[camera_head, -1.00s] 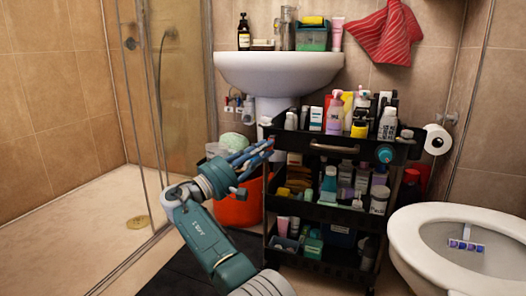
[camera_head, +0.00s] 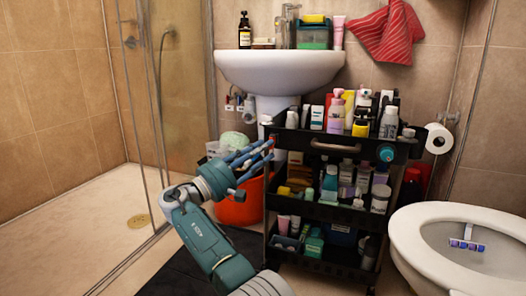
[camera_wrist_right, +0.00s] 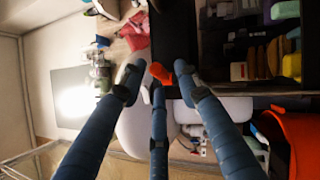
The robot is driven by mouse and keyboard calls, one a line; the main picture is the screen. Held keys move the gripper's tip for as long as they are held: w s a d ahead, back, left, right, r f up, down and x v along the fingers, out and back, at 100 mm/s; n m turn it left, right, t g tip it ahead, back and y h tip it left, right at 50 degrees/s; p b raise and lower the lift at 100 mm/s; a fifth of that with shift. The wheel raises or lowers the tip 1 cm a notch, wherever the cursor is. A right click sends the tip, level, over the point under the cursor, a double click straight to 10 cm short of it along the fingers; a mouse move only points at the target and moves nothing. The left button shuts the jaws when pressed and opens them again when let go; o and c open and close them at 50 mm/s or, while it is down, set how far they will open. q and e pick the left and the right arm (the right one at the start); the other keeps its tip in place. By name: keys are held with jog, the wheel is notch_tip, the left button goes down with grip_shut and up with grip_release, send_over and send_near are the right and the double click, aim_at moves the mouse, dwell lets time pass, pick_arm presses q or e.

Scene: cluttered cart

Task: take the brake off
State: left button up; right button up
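The black three-tier cart (camera_head: 335,211) stands in the middle of the head view, with a handle slot (camera_head: 335,147) on its front. My right gripper (camera_head: 256,156) is beside the cart's upper left corner, its fingers pointing at it. In the right wrist view my right gripper (camera_wrist_right: 158,82) has its three fingers spread, with nothing held between them. A small red-orange piece (camera_wrist_right: 160,72), possibly the brake lever, shows at the fingertips near the cart's dark edge (camera_wrist_right: 174,35). Contact cannot be told. My left gripper is not in view.
Many bottles and boxes crowd the cart's tiers. An orange bucket (camera_head: 237,211) stands left of the cart, below my gripper. A white sink (camera_head: 275,70) is behind, and a toilet (camera_head: 410,230) is close on the right. The shower floor (camera_head: 75,215) at left is clear.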

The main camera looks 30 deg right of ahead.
jog(key=v, duration=1.1)
jog(key=shift+a, duration=0.2)
